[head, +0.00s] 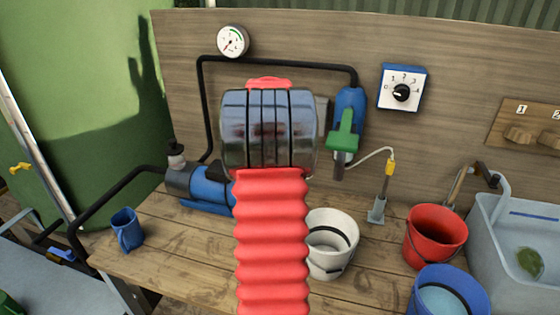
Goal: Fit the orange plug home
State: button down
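A small yellow-orange piece (390,168), the nearest match to the orange plug, sits at the end of a thin white cable (375,153), right of centre. It meets the top of a slim grey post (383,190) with a wider grey foot (377,211) on the bench. I cannot tell how deep it sits or whether there is a gap. My red ribbed arm and its metal wrist fill the middle of the view. My gripper does not show; the wrist may hide it. What lies behind the wrist is also hidden.
A blue valve (350,104) with a green handle (343,135) hangs left of the cable. A white bucket (332,243), red bucket (435,236), blue bucket (449,292) and grey sink (520,215) crowd the right. A blue mug (127,230) stands left on the wooden bench (175,238).

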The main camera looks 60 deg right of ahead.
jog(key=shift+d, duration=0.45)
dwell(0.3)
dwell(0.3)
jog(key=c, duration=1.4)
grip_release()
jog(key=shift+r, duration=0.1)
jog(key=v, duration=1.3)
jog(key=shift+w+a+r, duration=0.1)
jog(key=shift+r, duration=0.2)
